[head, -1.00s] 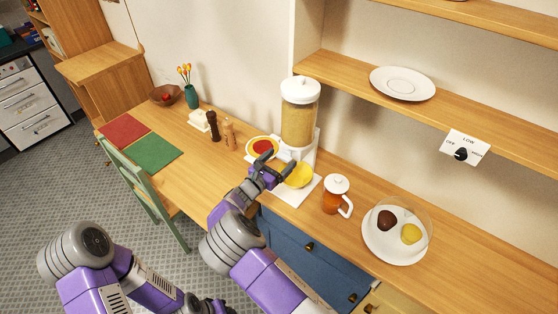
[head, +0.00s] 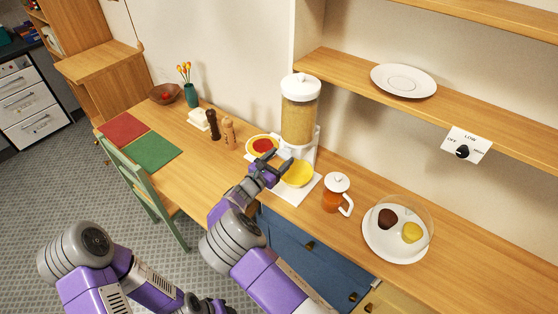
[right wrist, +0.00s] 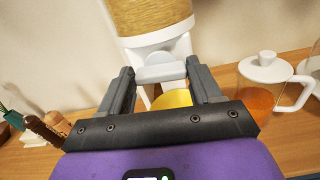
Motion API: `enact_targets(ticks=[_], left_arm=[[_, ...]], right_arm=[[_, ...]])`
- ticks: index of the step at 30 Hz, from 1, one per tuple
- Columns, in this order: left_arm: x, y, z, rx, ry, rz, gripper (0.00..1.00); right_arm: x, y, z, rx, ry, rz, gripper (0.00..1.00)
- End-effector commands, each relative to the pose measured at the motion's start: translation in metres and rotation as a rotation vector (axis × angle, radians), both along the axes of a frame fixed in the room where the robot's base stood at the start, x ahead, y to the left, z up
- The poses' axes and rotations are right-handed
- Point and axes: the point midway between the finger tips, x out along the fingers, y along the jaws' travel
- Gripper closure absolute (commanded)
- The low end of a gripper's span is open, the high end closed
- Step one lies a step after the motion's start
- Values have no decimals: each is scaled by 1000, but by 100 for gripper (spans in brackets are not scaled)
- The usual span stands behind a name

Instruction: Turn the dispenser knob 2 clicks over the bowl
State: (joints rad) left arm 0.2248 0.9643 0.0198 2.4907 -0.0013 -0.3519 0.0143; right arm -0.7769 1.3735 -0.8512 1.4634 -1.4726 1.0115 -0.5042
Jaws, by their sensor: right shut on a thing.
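The dispenser (head: 299,115) is a clear cylinder of tan grain with a white lid and white stand, upright on the counter against the wall. Its white knob (right wrist: 160,69) shows in the right wrist view, below the grain container. My right gripper (head: 273,163) is at the front of the dispenser, shut on the knob, with a finger on each side of it. The yellow bowl (head: 298,174) sits below on the dispenser's white base, partly hidden by the gripper. My left gripper (head: 210,304) shows only partly at the bottom edge, and its jaws are unclear.
A glass jug of orange drink (head: 337,194) stands close right of the dispenser. A white plate (head: 395,250) with two food pieces under a clear cover is farther right. Left are a bowl of red food (head: 262,146) and two mills (head: 228,132). A shelf (head: 450,115) overhangs the right.

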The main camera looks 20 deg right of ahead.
Motion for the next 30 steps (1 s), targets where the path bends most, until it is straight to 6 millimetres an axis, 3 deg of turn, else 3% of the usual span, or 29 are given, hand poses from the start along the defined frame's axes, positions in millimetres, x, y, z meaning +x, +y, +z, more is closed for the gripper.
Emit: enact_targets(ticks=[17, 30], left_arm=[[0, 0, -69, 0, 0, 0, 57], [0, 0, -137, 0, 0, 0, 57]], right_arm=[[-2, -1, -6, 307, -392, -1, 67], [-3, -3, -9, 564, -723, -1, 67]])
